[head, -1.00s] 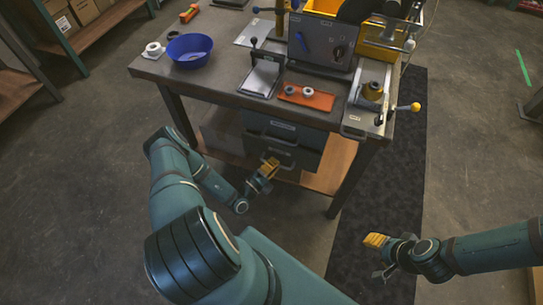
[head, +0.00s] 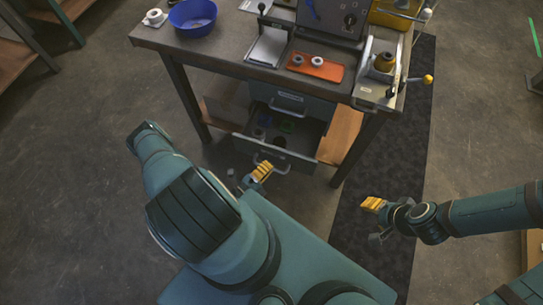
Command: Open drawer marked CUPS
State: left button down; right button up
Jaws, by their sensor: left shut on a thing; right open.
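The lower drawer (head: 299,160) under the workbench stands pulled out, and its inside shows from above. Inside it are a green piece (head: 286,127), a dark round piece (head: 279,143) and a pale piece at the left. My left gripper (head: 263,171) is at the drawer's front and shut on its handle (head: 281,170). The upper drawer (head: 291,98) above it is closed and has a pale label, too small to read. No CUPS marking is legible. My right gripper (head: 372,204) is open and empty, apart from the bench at the right.
A wooden shelf (head: 341,133) lies beside the drawers. A dark mat (head: 410,130) covers floor at right.

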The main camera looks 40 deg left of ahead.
pick_arm(q)
jog(key=shift+s+d, duration=0.25)
jog(key=shift+s, duration=0.2)
jog(key=c, duration=1)
grip_release()
jog(key=v, duration=1.2)
